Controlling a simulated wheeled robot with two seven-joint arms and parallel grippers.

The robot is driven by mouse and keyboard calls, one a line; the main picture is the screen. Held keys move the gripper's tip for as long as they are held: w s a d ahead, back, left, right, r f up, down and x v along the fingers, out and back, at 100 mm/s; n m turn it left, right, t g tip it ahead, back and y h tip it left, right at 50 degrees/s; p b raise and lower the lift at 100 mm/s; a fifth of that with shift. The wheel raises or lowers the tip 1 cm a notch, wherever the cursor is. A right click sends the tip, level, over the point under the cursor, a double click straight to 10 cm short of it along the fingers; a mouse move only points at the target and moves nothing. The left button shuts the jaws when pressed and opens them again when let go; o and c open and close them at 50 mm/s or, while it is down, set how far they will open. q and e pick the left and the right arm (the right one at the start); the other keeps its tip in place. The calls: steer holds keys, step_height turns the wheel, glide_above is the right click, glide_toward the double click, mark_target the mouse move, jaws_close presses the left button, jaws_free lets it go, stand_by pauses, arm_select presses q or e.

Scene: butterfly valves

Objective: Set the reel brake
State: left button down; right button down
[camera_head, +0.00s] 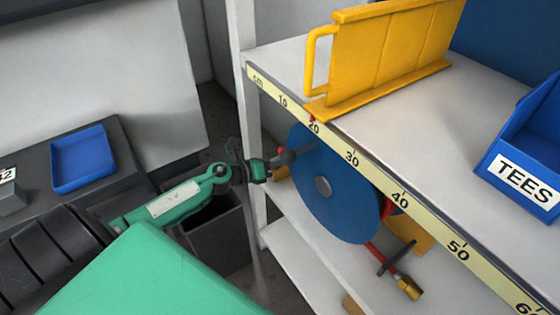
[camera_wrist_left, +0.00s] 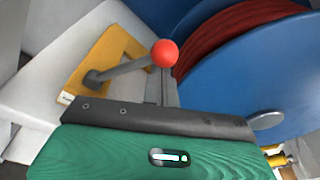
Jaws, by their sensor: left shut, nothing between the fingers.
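The reel (camera_head: 335,205) has large blue discs and hangs under the shelf's front edge. In the left wrist view the reel (camera_wrist_left: 262,75) shows dark red hose wound between its discs. The brake lever (camera_wrist_left: 125,68) is a grey rod with a red ball knob (camera_wrist_left: 164,53), pivoting on a yellow bracket (camera_wrist_left: 112,47). My left gripper (camera_head: 284,158) is shut and empty at the reel's left side, close to the lever. Whether it touches the lever I cannot tell. In the head view the lever is mostly hidden by the gripper. My right gripper is out of view.
The shelf edge carries a centimetre ruler (camera_head: 400,199) just above the reel. A yellow rack (camera_head: 385,50) and a blue TEES bin (camera_head: 530,150) stand on top. A brass fitting (camera_head: 409,288) ends the red hose below. A blue tray (camera_head: 78,160) lies at left.

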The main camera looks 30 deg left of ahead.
arm_select(q)
steer(key=shift+w+a+r+n, duration=0.2)
steer(key=shift+a+n, duration=0.15)
steer(key=shift+n, duration=0.15)
steer(key=a+n, duration=0.2)
steer(key=w+r+n+h, duration=0.1)
steer(key=shift+a+n, duration=0.3)
steer(key=shift+a, duration=0.1)
steer(key=shift+w+a+n+h, duration=0.15)
steer(key=shift+w+a+n, duration=0.05)
steer(key=shift+a+n, duration=0.3)
steer(key=shift+w+a+n+h, duration=0.15)
steer(key=shift+a+n, duration=0.2)
steer(key=shift+n, duration=0.25)
steer(key=shift+w+a+n+t, duration=0.15)
steer(key=shift+a+n+t, duration=0.15)
steer(key=shift+n, duration=0.1)
